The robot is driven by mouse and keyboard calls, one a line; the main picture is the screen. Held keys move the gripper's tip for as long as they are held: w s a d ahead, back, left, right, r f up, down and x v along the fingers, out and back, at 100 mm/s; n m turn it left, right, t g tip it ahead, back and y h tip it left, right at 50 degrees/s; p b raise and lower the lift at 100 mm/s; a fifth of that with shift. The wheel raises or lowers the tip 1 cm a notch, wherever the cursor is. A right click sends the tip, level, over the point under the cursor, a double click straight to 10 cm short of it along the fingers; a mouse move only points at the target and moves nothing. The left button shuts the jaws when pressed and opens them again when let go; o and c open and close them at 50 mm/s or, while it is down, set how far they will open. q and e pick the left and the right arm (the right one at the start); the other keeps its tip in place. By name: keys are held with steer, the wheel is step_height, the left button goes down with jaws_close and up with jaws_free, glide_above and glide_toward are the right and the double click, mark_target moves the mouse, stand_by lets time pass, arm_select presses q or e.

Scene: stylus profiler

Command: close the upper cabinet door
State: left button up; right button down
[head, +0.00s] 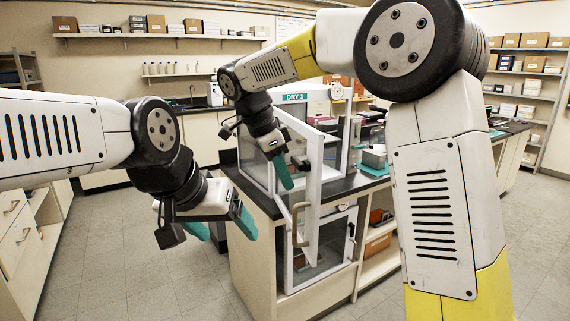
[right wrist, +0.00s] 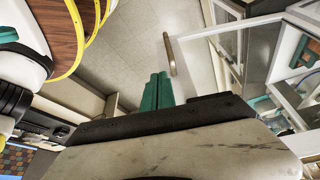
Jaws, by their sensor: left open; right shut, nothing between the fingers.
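The upper cabinet (head: 259,161), labelled DRY 1, stands on the dark counter. Its white-framed door (head: 312,190) is swung open towards me and seen nearly edge-on, with a brass handle (head: 295,228) low on its left side. In the right wrist view the door (right wrist: 197,65) and handle (right wrist: 170,55) are to the right of the fingers. My right gripper (head: 284,172) is shut and empty, pointing down on the handle side of the door; contact cannot be told. It also shows in the right wrist view (right wrist: 157,91). My left gripper (head: 222,226) is open and empty, left of the door.
A lower cabinet (head: 335,232) with a clear-panelled front sits under the counter. Open tiled floor (head: 110,255) lies to the left. My right arm hides part of the counter.

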mark_target(314, 204)
steer(key=shift+w+d+f, duration=0.3)
steer(key=shift+d+f, duration=0.2)
steer(key=shift+d, duration=0.3)
steer(key=shift+w+d+f, duration=0.35)
steer(key=shift+d+f, duration=0.15)
steer(key=shift+d, duration=0.35)
steer(key=shift+w+d+f, duration=0.3)
steer(key=shift+d+f, duration=0.2)
steer(key=shift+d, duration=0.3)
